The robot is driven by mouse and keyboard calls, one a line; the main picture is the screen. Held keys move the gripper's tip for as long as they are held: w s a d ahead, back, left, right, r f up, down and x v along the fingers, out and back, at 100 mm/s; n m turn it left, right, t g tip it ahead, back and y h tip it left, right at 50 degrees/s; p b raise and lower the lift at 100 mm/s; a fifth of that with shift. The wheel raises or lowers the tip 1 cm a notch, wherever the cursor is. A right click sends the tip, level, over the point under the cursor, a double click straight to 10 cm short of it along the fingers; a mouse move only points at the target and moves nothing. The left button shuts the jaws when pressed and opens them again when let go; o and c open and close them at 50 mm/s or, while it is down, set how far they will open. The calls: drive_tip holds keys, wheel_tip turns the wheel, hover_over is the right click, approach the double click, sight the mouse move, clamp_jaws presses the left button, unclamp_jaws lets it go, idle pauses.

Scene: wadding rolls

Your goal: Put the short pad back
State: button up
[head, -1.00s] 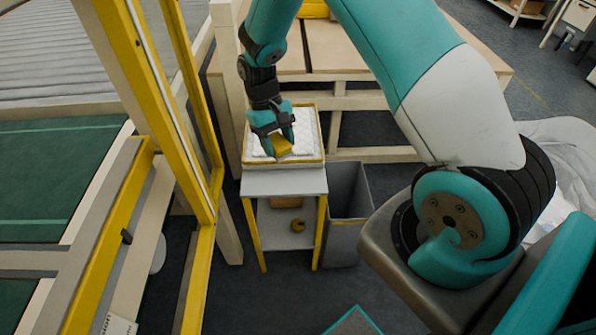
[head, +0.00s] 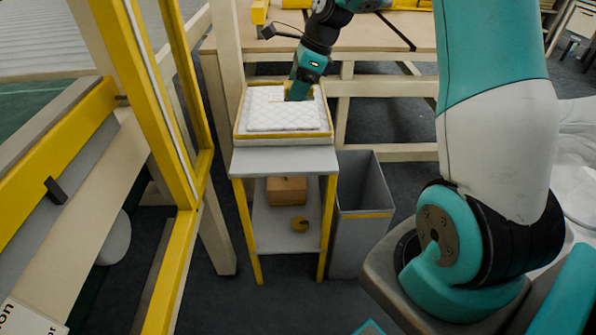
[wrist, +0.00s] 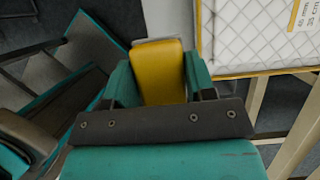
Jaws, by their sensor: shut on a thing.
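My gripper (wrist: 159,85) is shut on a yellow block (wrist: 162,72) with a thin grey edge at its far end. In the head view my gripper (head: 299,90) points down over the back right of a yellow-rimmed tray (head: 238,134); the yellow block is hidden there. A white quilted pad (head: 278,112) lies flat in the tray. The wrist view shows a white quilted pad (wrist: 245,35) right of my fingers, apart from them, with a yellow-edged size label (wrist: 305,17). I cannot tell from the frames whether this is the short pad.
A yellow frame (head: 181,190) rises at left, a wooden bench (head: 385,35) behind.

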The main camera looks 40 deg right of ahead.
sight(293, 161)
wheel_tip(293, 161, down, 20)
drive_tip(key=shift+r+b, duration=0.15)
drive_tip(key=shift+b, duration=0.65)
drive_tip(key=o, duration=0.9)
